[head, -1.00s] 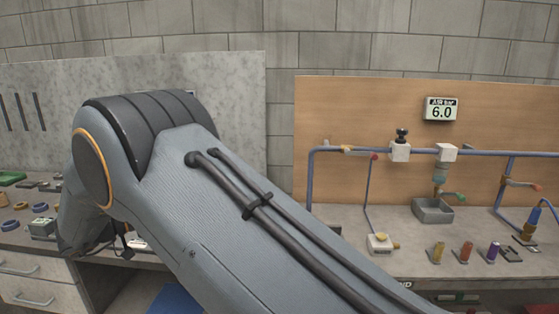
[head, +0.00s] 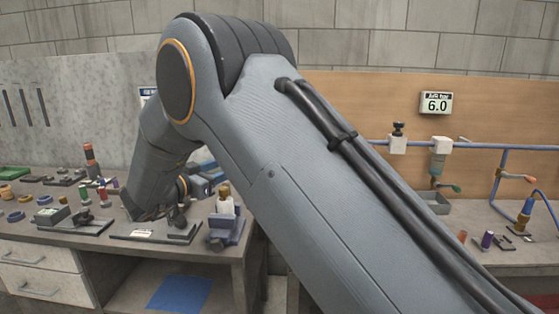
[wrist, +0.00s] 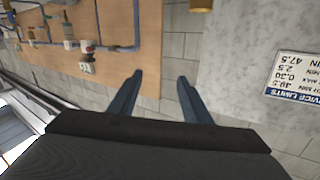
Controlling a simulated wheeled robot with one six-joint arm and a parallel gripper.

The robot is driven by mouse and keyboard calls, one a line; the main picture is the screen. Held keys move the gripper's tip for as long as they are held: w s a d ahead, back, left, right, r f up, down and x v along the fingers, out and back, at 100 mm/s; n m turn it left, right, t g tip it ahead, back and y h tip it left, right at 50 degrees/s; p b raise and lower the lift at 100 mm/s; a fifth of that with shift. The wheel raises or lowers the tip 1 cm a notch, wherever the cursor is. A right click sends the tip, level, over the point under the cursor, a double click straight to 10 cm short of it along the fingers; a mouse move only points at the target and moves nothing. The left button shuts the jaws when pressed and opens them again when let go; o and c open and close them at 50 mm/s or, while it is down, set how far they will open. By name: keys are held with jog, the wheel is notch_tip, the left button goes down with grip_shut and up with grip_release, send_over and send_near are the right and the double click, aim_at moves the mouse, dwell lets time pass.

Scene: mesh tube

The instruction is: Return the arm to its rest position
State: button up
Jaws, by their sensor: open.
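My gripper (wrist: 160,77) shows in the wrist view with its two dark fingers apart and nothing between them. Beyond the fingers is the block wall, with the wooden board on the left and the grey panel on the right, upside down. In the head view my grey arm crosses the middle, with its elbow raised and a link running down to the left bench. I cannot make out my gripper there.
The left bench (head: 50,242) carries fixtures and small parts, including a blue fixture with a white bottle (head: 225,228) close to my arm. The wooden board (head: 360,100) at the right carries blue pipes and a pressure display (head: 436,102). A blue mat (head: 180,292) lies lower down.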

jog(key=w+d+f+n+y+b, duration=0.2)
jog(key=w+d+n+y, duration=0.2)
jog(key=w+d+y, duration=0.25)
jog(key=s+d+f+n+g+y+b, duration=0.2)
jog(key=s+d+f+n+g+y, duration=0.15)
jog(key=d+f, duration=0.45)
jog(key=s+d+f+g+b, duration=0.1)
jog(key=s+d+f+g, duration=0.2)
jog(key=s+d, duration=0.4)
jog(key=s+d+f+g+b, duration=0.1)
jog(key=s+d+f+g, duration=0.3)
jog(key=s, duration=1.2)
jog(key=s+d+f+g+b, duration=0.1)
jog(key=s+d+f+g, duration=0.3)
jog(key=s+d+f, duration=0.3)
jog(key=s+d, duration=0.3)
jog(key=s, duration=0.2)
jog(key=shift+s+h+b, duration=0.2)
jog(key=shift+h+b, duration=0.1)
jog(key=shift+b, duration=0.1)
jog(key=shift+w, duration=0.1)
